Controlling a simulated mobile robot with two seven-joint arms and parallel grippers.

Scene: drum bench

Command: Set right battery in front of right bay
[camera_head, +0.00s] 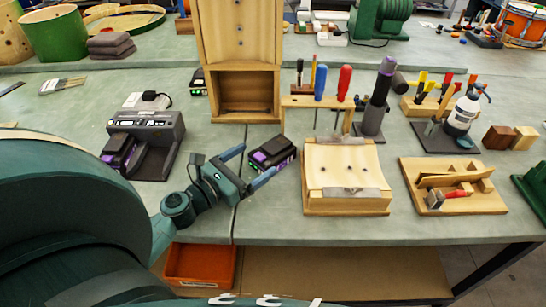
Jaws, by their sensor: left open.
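A black battery with purple trim (277,152) lies on the bench left of the wooden block, the rightmost battery I see. My left gripper (257,163) is open, its two blue fingers pointing at this battery's near left end. The fingertips are close to that end; I cannot tell whether they touch it. A dark grey charger (168,122) stands to the left. A second purple and black battery (120,152) sits at its left bay. The right bay (155,162) looks empty, with clear bench in front. My right gripper is not in view.
A wooden block with metal plates (343,168) stands right of the battery. A tall wooden box (245,118) and a screwdriver rack (300,102) stand behind. A small dark item with a green light (198,84) is farther back. An orange bin (200,266) sits below the bench.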

